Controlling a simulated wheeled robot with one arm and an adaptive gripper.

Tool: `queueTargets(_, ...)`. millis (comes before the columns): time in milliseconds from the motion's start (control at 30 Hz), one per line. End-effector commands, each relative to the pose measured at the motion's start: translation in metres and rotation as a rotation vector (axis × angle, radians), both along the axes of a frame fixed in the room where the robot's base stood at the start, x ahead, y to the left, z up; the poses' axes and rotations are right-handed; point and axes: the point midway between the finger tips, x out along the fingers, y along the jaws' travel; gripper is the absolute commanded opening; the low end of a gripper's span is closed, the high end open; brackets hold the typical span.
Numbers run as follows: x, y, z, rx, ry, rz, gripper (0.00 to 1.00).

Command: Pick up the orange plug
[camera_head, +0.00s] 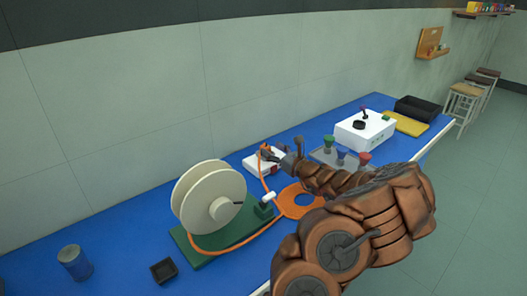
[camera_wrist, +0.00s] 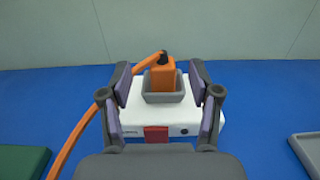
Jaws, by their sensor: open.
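The orange plug (camera_wrist: 162,77) stands upright in a grey socket (camera_wrist: 162,98) on a white box (camera_wrist: 127,123) with a red patch on its front. An orange cable (camera_wrist: 92,112) runs from the black top of the plug down to the left. My gripper (camera_wrist: 160,75) is open in the wrist view, with one finger on each side of the plug and gaps between. In the head view my gripper (camera_head: 275,156) is over the white box (camera_head: 252,163), and the plug is mostly hidden there.
A cream reel (camera_head: 203,195) on a green base (camera_head: 215,252) stands near the left of the blue bench (camera_head: 110,225). An orange ring (camera_head: 297,207) lies under my arm. A grey tray (camera_head: 326,158) with coloured stoppers and a white instrument (camera_head: 362,133) are farther right.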

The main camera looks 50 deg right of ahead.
Motion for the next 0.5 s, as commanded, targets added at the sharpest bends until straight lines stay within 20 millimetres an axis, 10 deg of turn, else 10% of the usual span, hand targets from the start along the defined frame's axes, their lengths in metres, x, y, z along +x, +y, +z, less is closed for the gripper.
queueTargets(500, 0.049, -0.006, -0.008, -0.001, 0.002, 0.008, 0.62)
